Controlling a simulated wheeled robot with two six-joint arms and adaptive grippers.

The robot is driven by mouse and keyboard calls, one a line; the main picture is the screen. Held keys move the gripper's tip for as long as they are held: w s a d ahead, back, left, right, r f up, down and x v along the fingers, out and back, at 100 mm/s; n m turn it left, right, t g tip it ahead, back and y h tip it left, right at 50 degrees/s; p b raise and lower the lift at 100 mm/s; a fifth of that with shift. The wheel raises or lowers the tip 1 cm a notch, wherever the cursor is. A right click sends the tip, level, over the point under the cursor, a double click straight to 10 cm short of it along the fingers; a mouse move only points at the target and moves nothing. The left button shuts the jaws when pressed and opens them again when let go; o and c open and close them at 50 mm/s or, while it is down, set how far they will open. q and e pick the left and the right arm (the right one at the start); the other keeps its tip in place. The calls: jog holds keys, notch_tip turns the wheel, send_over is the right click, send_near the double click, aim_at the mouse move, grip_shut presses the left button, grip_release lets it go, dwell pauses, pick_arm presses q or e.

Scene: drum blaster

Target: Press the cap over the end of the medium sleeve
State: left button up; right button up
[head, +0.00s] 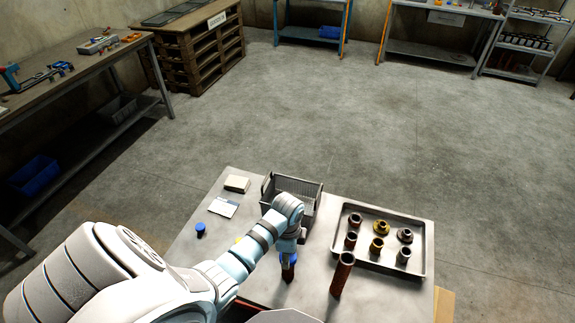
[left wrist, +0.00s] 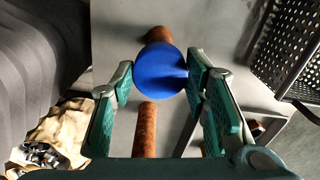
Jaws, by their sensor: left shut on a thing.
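My left gripper (head: 289,255) is shut on a blue cap (left wrist: 160,72), which sits between its green-padded fingers in the left wrist view. In the head view the cap is at the top of a reddish-brown upright sleeve (head: 288,273); I cannot tell whether it is seated or just above the end. A taller brown sleeve (head: 342,274) stands to its right. In the left wrist view brown sleeve parts show above the cap (left wrist: 157,35) and below it (left wrist: 145,130); the cap hides what lies between. My right gripper is not in view.
A grey tray (head: 427,250) with several short sleeves and flanged parts is at the table's right. A dark mesh basket (head: 314,189) stands behind my gripper. A second blue cap (head: 200,229), a white card (head: 223,207) and a pale block (head: 237,184) are at left.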

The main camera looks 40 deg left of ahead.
pick_arm(q)
jog(key=shift+f, duration=0.15)
jog(key=o, duration=1.5)
jog(key=shift+r, duration=2.55)
